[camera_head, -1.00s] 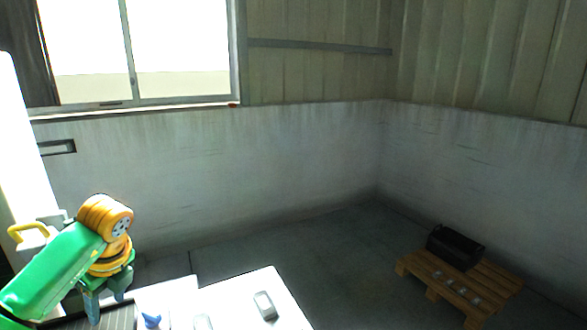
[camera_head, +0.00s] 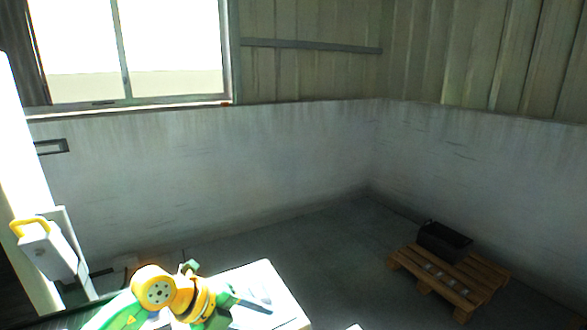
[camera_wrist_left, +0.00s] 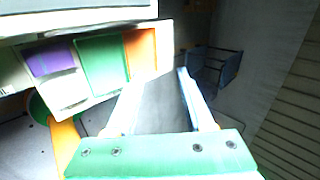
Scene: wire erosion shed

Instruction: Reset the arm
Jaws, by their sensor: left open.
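My left arm, green with orange and yellow joints, comes in at the bottom left of the head view. My left gripper (camera_head: 252,302) is low over a bright white table top (camera_head: 262,278). In the left wrist view its two pale fingers (camera_wrist_left: 161,80) stand apart with nothing between them, so it is open and empty. My right gripper is in neither view.
A wooden pallet (camera_head: 463,289) with a black bin (camera_head: 444,241) stands on the floor at right. A white box with a yellow handle (camera_head: 46,246) is at left. The wrist view shows purple, green and orange patches on a pale panel (camera_wrist_left: 72,98) and a dark blue frame (camera_wrist_left: 222,70). The middle floor is clear.

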